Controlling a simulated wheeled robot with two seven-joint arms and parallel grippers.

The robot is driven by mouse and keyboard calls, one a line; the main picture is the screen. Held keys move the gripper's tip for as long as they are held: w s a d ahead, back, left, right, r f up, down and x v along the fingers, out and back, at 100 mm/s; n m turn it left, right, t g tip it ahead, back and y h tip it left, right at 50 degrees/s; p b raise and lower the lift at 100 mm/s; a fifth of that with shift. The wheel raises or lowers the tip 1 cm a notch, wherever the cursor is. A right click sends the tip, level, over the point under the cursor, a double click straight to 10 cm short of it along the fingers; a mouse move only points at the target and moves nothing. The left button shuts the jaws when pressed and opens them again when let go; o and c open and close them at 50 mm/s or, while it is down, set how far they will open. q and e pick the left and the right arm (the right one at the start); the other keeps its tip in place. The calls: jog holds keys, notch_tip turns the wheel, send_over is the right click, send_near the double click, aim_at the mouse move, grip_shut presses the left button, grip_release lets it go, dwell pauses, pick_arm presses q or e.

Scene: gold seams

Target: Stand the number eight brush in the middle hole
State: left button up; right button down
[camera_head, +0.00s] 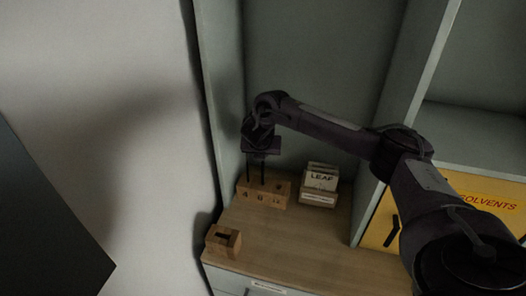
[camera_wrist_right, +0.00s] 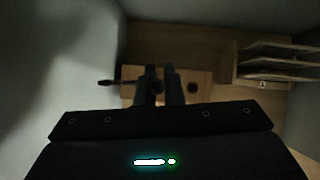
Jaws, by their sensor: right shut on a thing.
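A pale wooden block (camera_head: 285,199) with several holes and the marks 4, 8 and what looks like 12 stands on the shelf board in the head view. It also shows in the right wrist view (camera_wrist_right: 203,78). My right gripper (camera_head: 259,180) is directly above the block, pointing down. In the right wrist view its fingers (camera_wrist_right: 158,88) are shut on a dark, thin brush (camera_wrist_right: 157,87), seen end-on over the block's middle. I cannot tell how deep it sits in the hole. Another dark handle (camera_wrist_right: 106,83) shows at the block's left end. My left gripper is not in view.
A box marked LEAF (camera_head: 321,178) stands right of the block. A small wooden box with a dark slot (camera_head: 222,241) is at the board's front left. Cabinet walls close in left and behind. A yellow SOLVENTS front (camera_head: 480,206) is at the right. The board's front right is clear.

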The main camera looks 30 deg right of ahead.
jog(key=shift+f, duration=0.35)
jog(key=shift+f+b, duration=0.15)
jog(key=shift+b, duration=0.15)
jog(key=shift+f+b, duration=1)
jog(key=shift+f, duration=0.45)
jog(key=shift+f, duration=0.25)
jog(key=c, duration=1.5)
grip_release()
